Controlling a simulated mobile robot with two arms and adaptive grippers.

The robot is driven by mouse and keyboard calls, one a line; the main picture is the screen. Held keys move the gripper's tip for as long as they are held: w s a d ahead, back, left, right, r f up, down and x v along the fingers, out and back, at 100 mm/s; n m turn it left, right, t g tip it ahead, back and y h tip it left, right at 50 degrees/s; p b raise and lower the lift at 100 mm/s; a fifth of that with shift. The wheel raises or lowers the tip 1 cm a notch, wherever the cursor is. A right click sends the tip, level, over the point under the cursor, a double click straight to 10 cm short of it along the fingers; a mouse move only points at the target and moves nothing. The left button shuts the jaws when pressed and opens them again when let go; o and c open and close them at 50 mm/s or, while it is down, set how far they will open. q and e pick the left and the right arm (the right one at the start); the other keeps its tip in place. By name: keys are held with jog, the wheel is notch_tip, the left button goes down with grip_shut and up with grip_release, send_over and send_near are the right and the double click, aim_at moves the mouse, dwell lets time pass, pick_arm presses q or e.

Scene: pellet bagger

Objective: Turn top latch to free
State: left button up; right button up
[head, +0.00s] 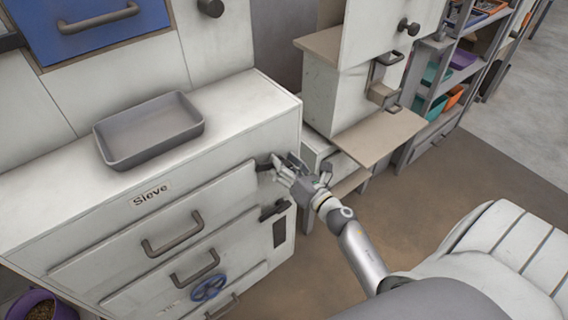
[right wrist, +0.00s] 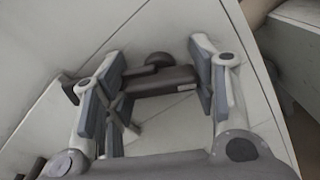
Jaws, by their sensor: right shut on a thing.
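The top latch (head: 264,164) is a dark handle near the upper right corner of the white cabinet front labelled "Sieve" (head: 150,195). My right gripper (head: 283,167) is at this latch, its fingers partly covering it. In the right wrist view, the latch (right wrist: 160,80) is a dark bar with a round knob, lying across between the pads of my right gripper (right wrist: 152,84). The gripper is shut on it. A second dark latch (head: 274,209) sits lower on the same cabinet edge. My left gripper is not in view.
A grey tray (head: 150,148) stands on the cabinet top. Drawer handles (head: 172,236) and a blue handwheel (head: 208,288) stick out of the front. A brown-topped shelf (head: 378,138) juts out right of my gripper. Open floor (head: 420,205) lies beyond my right forearm.

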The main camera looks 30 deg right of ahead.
jog(key=m+p, duration=0.1)
jog(key=m, duration=0.5)
jog(key=shift+m, duration=0.3)
jog(key=m+p, duration=0.2)
jog(key=m, duration=0.3)
jog(key=shift+f+m, duration=0.1)
jog(key=shift+m, duration=0.3)
jog(key=o, duration=1)
jog(key=shift+o, duration=0.2)
jog(key=s+d, duration=0.1)
jog(key=s, duration=1.1)
